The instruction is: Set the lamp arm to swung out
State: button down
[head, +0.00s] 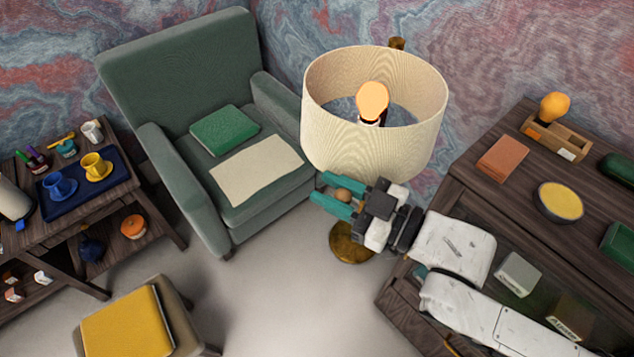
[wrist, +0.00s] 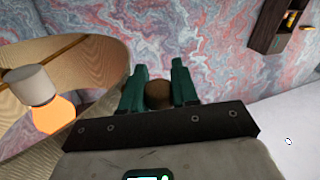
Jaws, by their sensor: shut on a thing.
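The floor lamp has a large cream shade (head: 375,150) with a lit orange bulb (head: 372,100) inside. It stands between the green armchair and the right-hand desk, on a round brass base (head: 352,243). My gripper (head: 335,195) is just below the shade's lower edge, its teal fingers shut on a round brown knob (head: 343,194). In the wrist view the knob (wrist: 158,95) sits between the two fingers (wrist: 160,88). The shade (wrist: 85,65) and bulb (wrist: 45,115) fill the left of that view. Most of the lamp's arm and pole is hidden.
A green armchair (head: 175,90) with a cushion and cloth stands behind left. A dark wooden desk (head: 480,195) with a bulb in a wooden holder (head: 553,112) and boxes is at right. A side table with a blue tray (head: 60,205) is at left; a yellow-topped stool (head: 128,325) is in front.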

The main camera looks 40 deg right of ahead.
jog(key=shift+v, duration=0.8)
jog(key=shift+d, duration=0.1)
jog(key=c, duration=1.1)
grip_release()
jog(key=shift+c, duration=0.2)
jog(key=shift+w, duration=0.1)
jog(key=shift+s+d+f, duration=0.1)
jog(key=shift+s+d, duration=0.15)
jog(key=shift+s, duration=0.3)
jog(key=p+v, duration=0.2)
jog(key=v, duration=0.7)
jog(key=shift+s+d, duration=0.2)
jog(key=shift+s, duration=0.1)
